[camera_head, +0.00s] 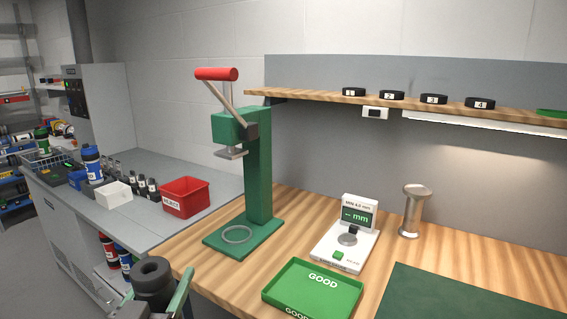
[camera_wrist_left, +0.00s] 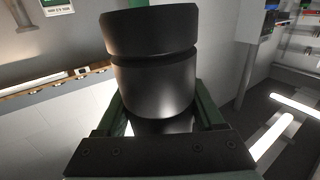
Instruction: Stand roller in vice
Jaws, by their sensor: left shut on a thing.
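A dark, thick roller (camera_head: 153,277) with a hole in its top end is in my left gripper (camera_head: 168,304), at the bottom left of the head view. In the left wrist view, the roller (camera_wrist_left: 152,75) stands up between the green fingers of my left gripper (camera_wrist_left: 158,122), which is shut on it. It shows a wide upper band and a groove below. It is held in front of the bench, apart from it. No vice can be made out in these views. My right gripper is not in view.
A green press (camera_head: 258,180) with a red handle stands on the wooden bench. Near it are a green GOOD tray (camera_head: 345,292), a white gauge (camera_head: 345,250) and a metal stand (camera_head: 411,212). A red bin (camera_head: 185,197) sits on the grey side counter. A green mat (camera_head: 470,298) lies at right.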

